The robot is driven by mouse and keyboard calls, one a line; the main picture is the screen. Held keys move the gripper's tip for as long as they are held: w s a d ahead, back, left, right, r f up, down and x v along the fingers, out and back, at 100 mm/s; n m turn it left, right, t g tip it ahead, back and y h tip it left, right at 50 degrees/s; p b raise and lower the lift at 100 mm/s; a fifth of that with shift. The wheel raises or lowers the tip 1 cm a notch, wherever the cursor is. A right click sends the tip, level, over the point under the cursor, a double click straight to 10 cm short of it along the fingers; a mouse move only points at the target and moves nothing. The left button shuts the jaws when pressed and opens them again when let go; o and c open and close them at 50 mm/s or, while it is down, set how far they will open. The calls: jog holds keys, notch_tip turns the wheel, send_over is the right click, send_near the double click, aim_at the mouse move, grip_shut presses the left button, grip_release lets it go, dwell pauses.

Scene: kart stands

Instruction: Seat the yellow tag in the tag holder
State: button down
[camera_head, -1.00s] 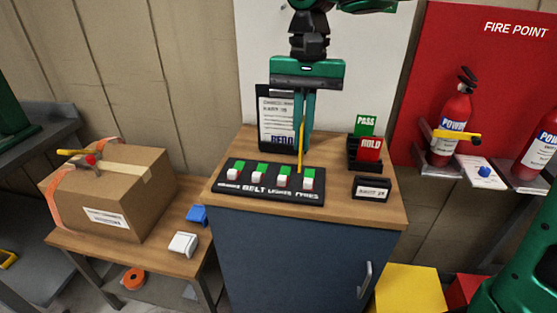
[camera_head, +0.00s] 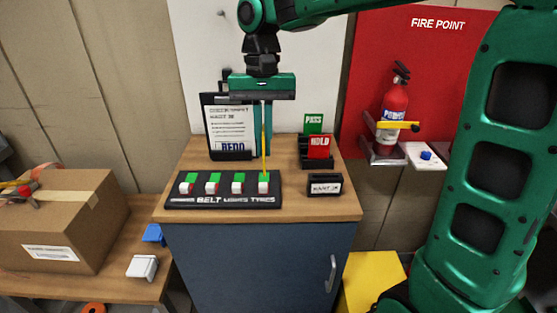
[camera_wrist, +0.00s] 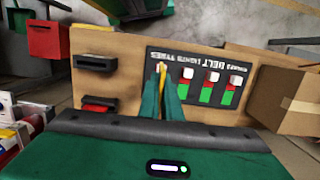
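The yellow tag (camera_head: 264,140) shows as a thin upright strip, seen edge-on, between the fingers of my gripper (camera_head: 263,152). It also shows at the fingertips in the wrist view (camera_wrist: 162,69). My gripper is shut on it and points down by the right end of the switch board. Whether the tag's lower end touches anything is unclear. A small black holder (camera_head: 325,184) with a white "KART" label stands on the cabinet top, right of my gripper. In the wrist view this holder (camera_wrist: 96,63) shows a dark, empty-looking slot on top.
A black switch board (camera_head: 222,203) lies left of the holder. A black rack (camera_head: 316,165) with a green PASS tag (camera_head: 313,123) and a red HOLD tag (camera_head: 319,146) stands behind the holder. A clipboard (camera_head: 231,117) stands behind my gripper. A cardboard box (camera_head: 62,225) is far left.

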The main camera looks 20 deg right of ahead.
jog(key=shift+w+d+f, duration=0.45)
jog(key=shift+d+f, duration=0.45)
jog(key=shift+f, duration=0.4)
jog(key=shift+w+d+f, duration=0.5)
jog(key=shift+d+f, duration=0.4)
jog(key=shift+f, duration=0.35)
jog(key=shift+w+d+f, duration=0.45)
jog(key=shift+d+f, duration=0.45)
jog(key=shift+f, duration=0.4)
jog(key=shift+f, duration=0.1)
jog(key=c, duration=2)
grip_release()
jog(key=r, duration=0.4)
jog(key=w+r, duration=0.1)
jog(key=r, duration=0.7)
jog(key=shift+w+d, duration=0.3)
jog(key=shift+d, duration=0.05)
